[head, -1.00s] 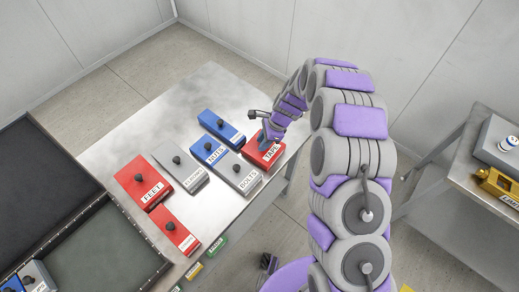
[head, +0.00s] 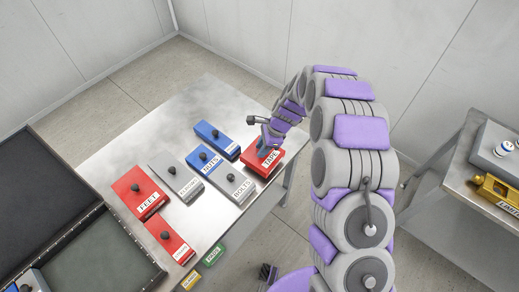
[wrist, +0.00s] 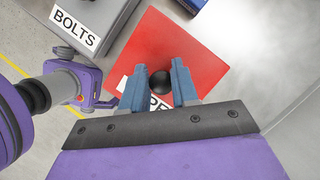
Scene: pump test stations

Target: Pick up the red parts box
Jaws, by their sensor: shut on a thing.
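A red box labelled TAPE (head: 258,161) is at the right end of the group of boxes on the metal table. My gripper (head: 265,147) is at its black knob. In the wrist view, the blue fingers (wrist: 159,86) are shut on the black knob (wrist: 160,81) on top of the red box (wrist: 182,45), and partly cover its label. I cannot tell whether the box is clear of the table. Two more red boxes stand to the left: one labelled FEET (head: 139,191) and a smaller one (head: 168,236) with an unclear label.
Blue and grey boxes stand close by, including NUTS (head: 208,166) and BOLTS (head: 233,185). The metal table's (head: 135,145) back left is clear. An open dark case (head: 97,260) lies at the left. Another bench (head: 462,180) stands at the right.

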